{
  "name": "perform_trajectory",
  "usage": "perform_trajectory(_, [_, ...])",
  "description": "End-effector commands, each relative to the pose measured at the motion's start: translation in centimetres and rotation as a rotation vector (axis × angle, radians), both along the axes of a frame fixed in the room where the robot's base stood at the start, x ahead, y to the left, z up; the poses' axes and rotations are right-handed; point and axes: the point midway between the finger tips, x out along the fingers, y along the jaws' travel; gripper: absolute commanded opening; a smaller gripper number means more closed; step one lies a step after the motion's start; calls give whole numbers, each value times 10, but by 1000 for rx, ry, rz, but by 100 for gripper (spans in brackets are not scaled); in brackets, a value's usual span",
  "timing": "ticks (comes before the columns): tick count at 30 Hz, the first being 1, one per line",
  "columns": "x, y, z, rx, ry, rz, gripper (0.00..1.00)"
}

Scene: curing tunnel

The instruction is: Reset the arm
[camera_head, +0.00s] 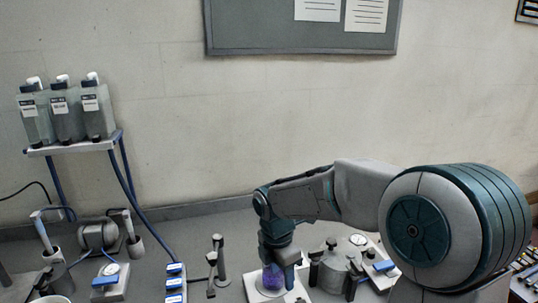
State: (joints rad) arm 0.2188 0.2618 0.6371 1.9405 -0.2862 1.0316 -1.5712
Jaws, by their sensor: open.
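My arm reaches in from the right side of the head view and bends down at its wrist. My gripper (279,268) points down at the bench's lower middle, right over a small purple, rounded object (270,279) on a white base plate (256,291). One finger shows in front of the object's right side. The jaws are open. Whether the fingers touch the purple object cannot be told, since the gripper hides part of it.
A grey lidded metal vessel (334,270) stands close to the right of my gripper, with a dial behind it. A shelf (75,146) holds three bottles.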

Motion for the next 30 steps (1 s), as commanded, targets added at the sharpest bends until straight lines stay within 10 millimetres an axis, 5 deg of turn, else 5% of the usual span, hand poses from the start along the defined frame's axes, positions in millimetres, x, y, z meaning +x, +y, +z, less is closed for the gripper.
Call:
perform_trajectory(12, [-89,-77,53,45,-258,-1051,48])
perform_trajectory(21, [-155,-112,67,282,-329,-1776,48])
perform_trajectory(30, [-181,-120,65,420,-293,-2086,48])
